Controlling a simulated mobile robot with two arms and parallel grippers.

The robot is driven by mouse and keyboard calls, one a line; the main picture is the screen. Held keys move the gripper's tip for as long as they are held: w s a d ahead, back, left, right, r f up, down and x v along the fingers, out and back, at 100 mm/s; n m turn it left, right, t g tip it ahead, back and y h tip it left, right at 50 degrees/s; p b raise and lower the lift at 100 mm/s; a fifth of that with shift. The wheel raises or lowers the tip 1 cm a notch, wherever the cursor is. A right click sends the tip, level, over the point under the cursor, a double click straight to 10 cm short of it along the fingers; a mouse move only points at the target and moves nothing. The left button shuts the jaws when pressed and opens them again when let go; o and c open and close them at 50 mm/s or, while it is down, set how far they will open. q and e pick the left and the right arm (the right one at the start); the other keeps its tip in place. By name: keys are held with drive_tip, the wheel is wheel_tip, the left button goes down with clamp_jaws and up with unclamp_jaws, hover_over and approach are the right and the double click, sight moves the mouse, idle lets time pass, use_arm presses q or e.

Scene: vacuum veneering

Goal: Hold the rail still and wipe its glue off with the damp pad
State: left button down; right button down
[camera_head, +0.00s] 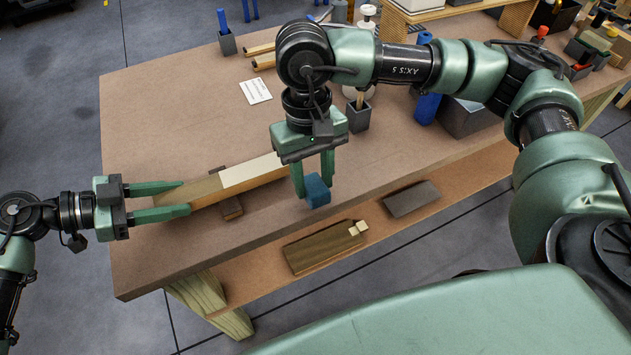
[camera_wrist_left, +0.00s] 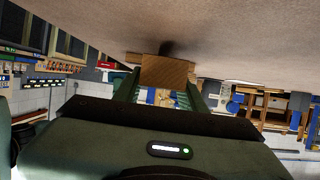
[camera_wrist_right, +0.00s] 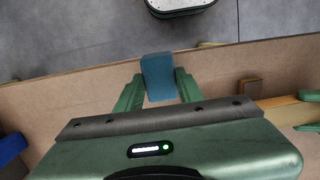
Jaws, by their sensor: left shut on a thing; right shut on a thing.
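The rail (camera_head: 205,192) is a long wooden bar with a pale upper stretch (camera_head: 250,173), lying near the table's front edge. My left gripper (camera_head: 178,198) is shut on its left end; the left wrist view shows that end (camera_wrist_left: 167,72) between the fingers. My right gripper (camera_head: 313,178) is shut on the blue damp pad (camera_head: 317,190), beside the rail's right end. In the right wrist view the pad (camera_wrist_right: 158,77) is between the fingertips, and the rail (camera_wrist_right: 280,104) shows at the right. Its right end is partly hidden by my right gripper. I see no clear contact between pad and rail.
A white card (camera_head: 255,91) lies behind on the tabletop (camera_head: 160,110). Holders and a blue cylinder (camera_head: 427,106) stand at the back right.

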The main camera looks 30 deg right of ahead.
wheel_tip(320, 180, up, 4)
drive_tip(key=r, duration=0.1)
hover_over(276, 160)
drive_tip(key=s+a, duration=0.3)
drive_tip(key=a, duration=0.2)
drive_tip(key=w+a+r+t, duration=0.1)
drive_tip(key=w+a+r, duration=0.2)
drive_tip(key=a, duration=0.3)
drive_tip(key=shift+a+f, duration=0.1)
drive_tip(key=shift+f, duration=2.6)
drive_tip(key=shift+f, duration=0.6)
drive_tip(key=shift+d+f, duration=0.15)
drive_tip(key=shift+d, duration=3.15)
drive_tip(key=shift+d+r, duration=0.15)
drive_tip(key=shift+d, duration=1.1)
drive_tip(key=shift+d+r, duration=0.1)
drive_tip(key=shift+d, duration=1.15)
drive_tip(key=shift+a, duration=0.2)
